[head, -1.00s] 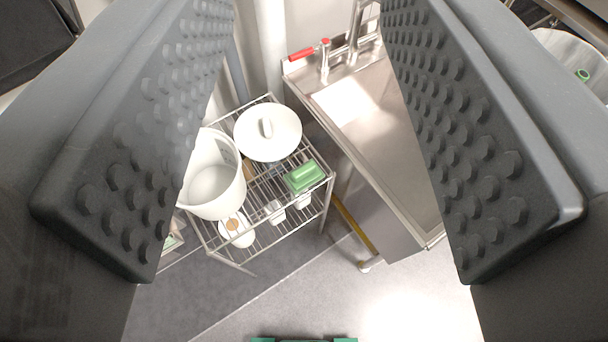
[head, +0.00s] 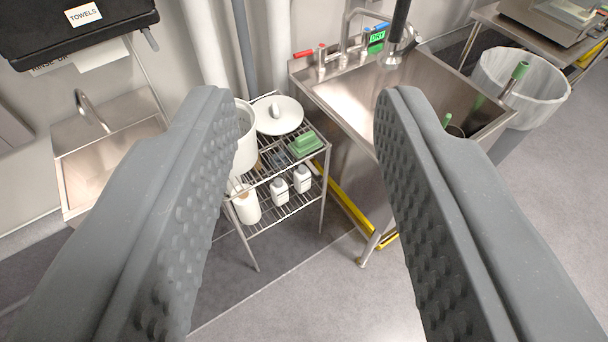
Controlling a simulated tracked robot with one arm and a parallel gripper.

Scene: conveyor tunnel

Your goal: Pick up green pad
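The green pad (head: 305,144) lies on the right side of the top shelf of a wire rack (head: 322,160), near its front corner. It looks like a small block with a raised middle. My gripper (head: 304,98) is wide open and empty. Its two grey studded fingers stand on either side of the rack in the picture. The pad shows in the gap between them, farther off and touched by neither finger.
A white bucket (head: 246,143), partly behind the left finger, and a white lid (head: 278,115) share the top shelf. White bottles (head: 280,191) stand below. A steel sink (head: 340,97) is close on the right. A hand basin (head: 100,160) is left. The floor in front is clear.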

